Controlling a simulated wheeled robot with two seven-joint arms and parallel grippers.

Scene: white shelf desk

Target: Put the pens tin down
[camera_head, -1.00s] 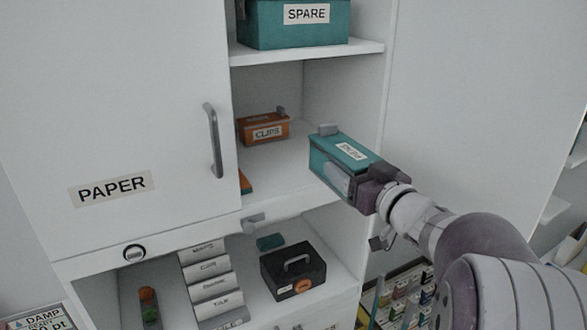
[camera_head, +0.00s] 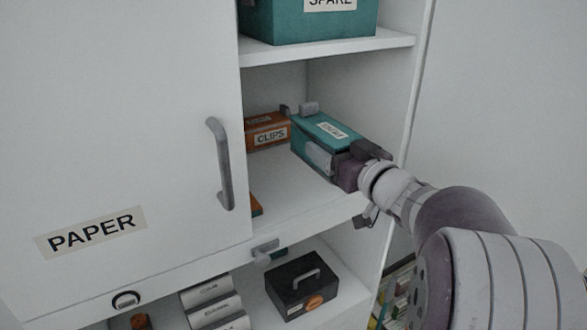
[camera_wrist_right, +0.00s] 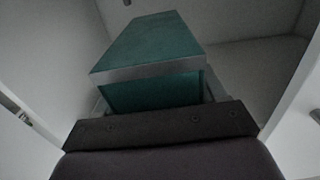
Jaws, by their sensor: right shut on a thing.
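The pens tin is a teal box (camera_head: 325,130) with a white label on its lid, too small to read. In the head view it is inside the middle shelf bay, just right of the orange CLIPS tin (camera_head: 268,131). My right gripper (camera_head: 322,155) is shut on the teal tin from its near end. The right wrist view shows the teal tin (camera_wrist_right: 150,50) straight ahead of the gripper, inside the white bay. I cannot tell whether its underside touches the shelf (camera_head: 290,195). My left gripper is not in view.
A teal SPARE box (camera_head: 305,22) stands on the shelf above. The PAPER door (camera_head: 120,130) with its grey handle (camera_head: 220,165) covers the left side. An orange thing (camera_head: 256,205) shows partly at the door's edge. A black box (camera_head: 302,290) stands below.

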